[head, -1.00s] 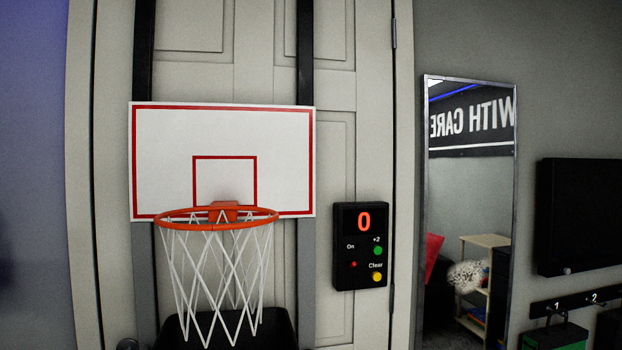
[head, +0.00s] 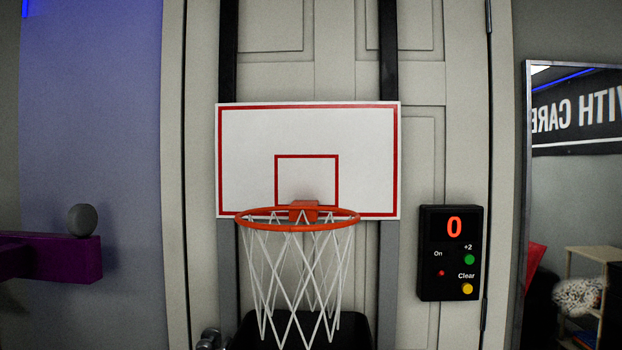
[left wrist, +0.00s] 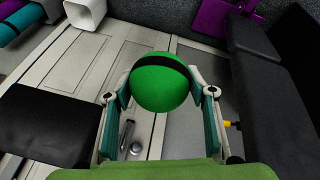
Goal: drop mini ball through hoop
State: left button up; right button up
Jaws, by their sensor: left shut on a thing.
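The orange hoop (head: 297,219) with its white net (head: 297,275) is fixed to a white backboard with red lines (head: 370,150) on a panelled door. The net hangs open and looks empty. The mini ball (left wrist: 160,85), green with a black stripe, shows in the left wrist view. My left gripper (left wrist: 160,95) is shut on it, with one finger on either side. Neither the ball nor my left gripper shows in the head view, so their position relative to the hoop cannot be told. My right gripper is not in view.
A black score box (head: 452,253) reading 0 is right of the backboard. A dark bin-like object (head: 350,330) stands below the net. A mirror (head: 572,200) is at the right. A purple ledge (head: 65,258) with a grey round thing (head: 82,220) juts in at the left.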

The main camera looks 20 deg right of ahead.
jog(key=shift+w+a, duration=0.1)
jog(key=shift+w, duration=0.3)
